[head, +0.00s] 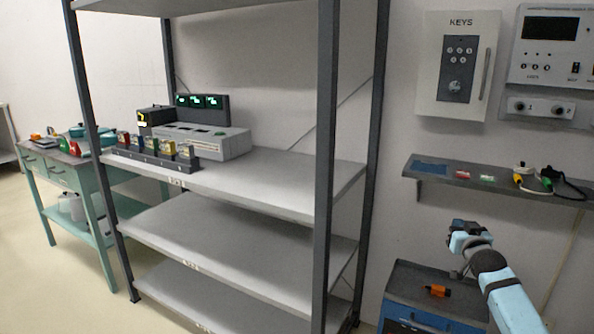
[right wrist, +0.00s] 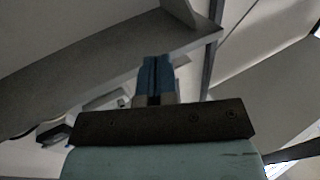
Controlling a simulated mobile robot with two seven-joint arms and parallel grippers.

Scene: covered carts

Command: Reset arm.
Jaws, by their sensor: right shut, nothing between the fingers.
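My right arm comes in from the lower right of the head view. Its gripper (head: 466,232) is raised above the blue cabinet (head: 432,310) and in front of the wall below the wall shelf. In the right wrist view the two blue fingers of the gripper (right wrist: 157,72) are together with nothing between them. My left gripper is not in view.
An orange object (head: 437,291) lies on the cabinet top. The wall shelf (head: 470,178) holds plugs and small items. A large grey rack (head: 240,190) stands at centre with a device on it. A key box (head: 457,65) hangs on the wall. A green table (head: 75,165) stands at left.

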